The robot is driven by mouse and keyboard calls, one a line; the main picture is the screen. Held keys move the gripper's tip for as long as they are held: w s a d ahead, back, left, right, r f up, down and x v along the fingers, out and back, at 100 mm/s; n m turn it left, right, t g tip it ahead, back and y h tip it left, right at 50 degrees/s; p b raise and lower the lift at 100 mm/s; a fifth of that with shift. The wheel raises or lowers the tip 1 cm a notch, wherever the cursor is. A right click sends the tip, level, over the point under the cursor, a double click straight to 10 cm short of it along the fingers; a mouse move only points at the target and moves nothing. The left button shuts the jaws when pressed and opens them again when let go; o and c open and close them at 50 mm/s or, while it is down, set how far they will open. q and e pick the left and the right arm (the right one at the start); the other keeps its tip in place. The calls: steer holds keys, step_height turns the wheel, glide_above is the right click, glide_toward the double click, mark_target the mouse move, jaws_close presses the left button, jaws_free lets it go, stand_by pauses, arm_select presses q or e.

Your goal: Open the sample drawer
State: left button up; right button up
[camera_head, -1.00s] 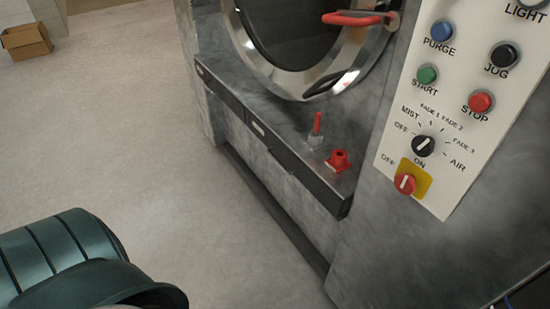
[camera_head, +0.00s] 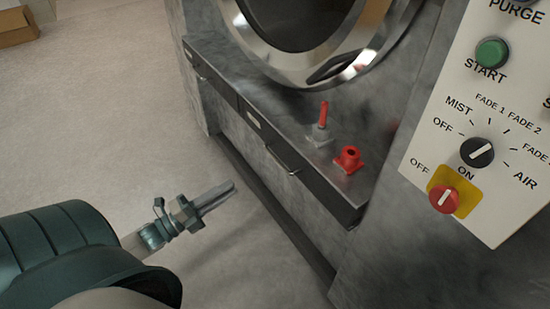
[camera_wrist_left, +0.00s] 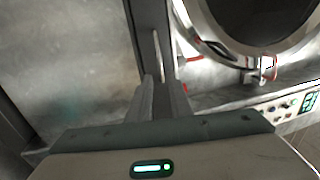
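The drawer strip is a dark front under the ledge of the grey metal machine. Its near drawer (camera_head: 315,188) has a thin metal bar handle (camera_head: 282,160) and looks closed. A farther drawer (camera_head: 208,70) with its own handle sits to the left; I cannot read which is the sample drawer. My left gripper (camera_head: 216,197) is in front of and left of the near handle, apart from it. Its two fingers are parallel with a narrow empty gap. In the left wrist view a bar handle (camera_wrist_left: 157,47) shows just beyond the fingertips. My right gripper is out of view.
On the ledge above stand a red-handled lever (camera_head: 322,120) and a red fitting (camera_head: 349,157). The round door (camera_head: 305,75) is behind them. A control panel (camera_head: 480,170) is at the right. The floor (camera_head: 120,120) at left is clear; a cardboard box (camera_head: 15,27) lies far back.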

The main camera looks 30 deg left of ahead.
mark_target(275, 158)
arm_select(q)
steer(key=shift+w, duration=0.1)
